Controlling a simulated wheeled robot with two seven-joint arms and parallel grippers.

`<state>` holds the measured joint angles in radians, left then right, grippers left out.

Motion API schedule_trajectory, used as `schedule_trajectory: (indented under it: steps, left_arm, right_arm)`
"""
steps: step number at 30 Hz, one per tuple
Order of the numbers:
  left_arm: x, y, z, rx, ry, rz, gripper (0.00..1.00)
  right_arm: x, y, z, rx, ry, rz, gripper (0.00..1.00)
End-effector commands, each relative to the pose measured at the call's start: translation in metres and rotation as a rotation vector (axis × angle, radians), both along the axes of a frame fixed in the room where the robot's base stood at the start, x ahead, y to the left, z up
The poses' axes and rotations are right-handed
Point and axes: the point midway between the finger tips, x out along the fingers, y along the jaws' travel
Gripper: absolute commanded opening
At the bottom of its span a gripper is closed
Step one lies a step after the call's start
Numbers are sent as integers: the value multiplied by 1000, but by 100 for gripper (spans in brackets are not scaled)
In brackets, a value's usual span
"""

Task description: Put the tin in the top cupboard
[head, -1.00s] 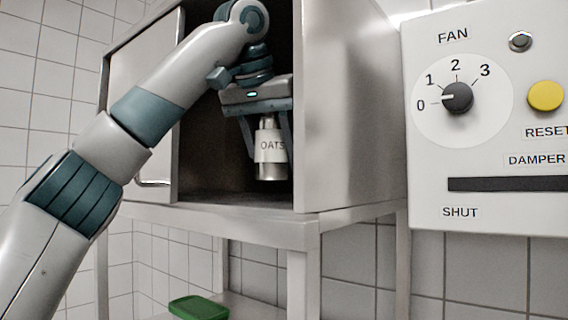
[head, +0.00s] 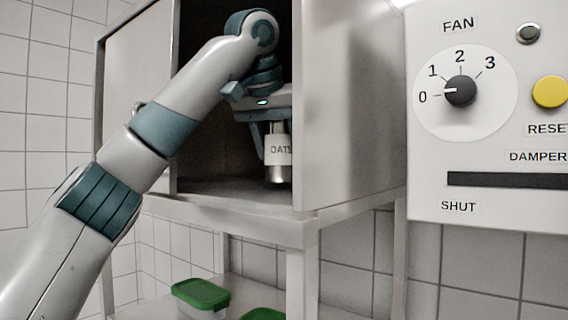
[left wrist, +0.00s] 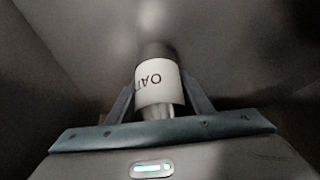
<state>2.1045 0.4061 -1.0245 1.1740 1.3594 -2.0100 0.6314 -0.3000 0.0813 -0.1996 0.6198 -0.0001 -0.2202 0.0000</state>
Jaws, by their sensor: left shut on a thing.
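The tin (head: 279,151) is a metal cylinder with a white label reading OATS. My left gripper (head: 268,140) is shut on it and holds it upright inside the open top cupboard (head: 352,120). The tin's base appears close above the cupboard floor (head: 235,190); I cannot tell whether it touches. The right part of the gripper and tin is hidden by the cupboard's side. In the left wrist view the tin (left wrist: 158,88) sits between the two fingers (left wrist: 157,100), with dark cupboard walls around it. My right gripper is not in view.
The cupboard's door (head: 138,105) stands at the left of the opening, beside my arm. A control panel (head: 480,190) with a fan knob is on the right. Below, a lower shelf (head: 225,300) holds a green-lidded box (head: 201,296) and another green thing (head: 264,315).

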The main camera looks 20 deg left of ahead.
Motion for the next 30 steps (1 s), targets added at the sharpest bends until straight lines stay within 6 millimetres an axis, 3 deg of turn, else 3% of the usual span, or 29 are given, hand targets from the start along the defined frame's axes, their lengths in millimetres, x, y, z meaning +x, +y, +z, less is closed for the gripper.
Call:
schedule_trajectory:
  steps: [6, 20, 21, 22, 30]
  left_arm:
    - [0, 0, -12, -2, -2, 0, 13]
    - [0, 0, -17, -2, -2, 0, 13]
    - [0, 0, -16, -1, -1, 1, 55]
    - [0, 0, -16, -1, 0, 1, 63]
    - [0, 0, -16, -1, 0, 1, 65]
  right_arm:
    - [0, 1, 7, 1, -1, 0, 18]
    - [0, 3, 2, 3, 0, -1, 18]
    - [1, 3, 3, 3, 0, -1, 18]
    - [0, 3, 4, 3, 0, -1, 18]
    - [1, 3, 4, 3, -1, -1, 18]
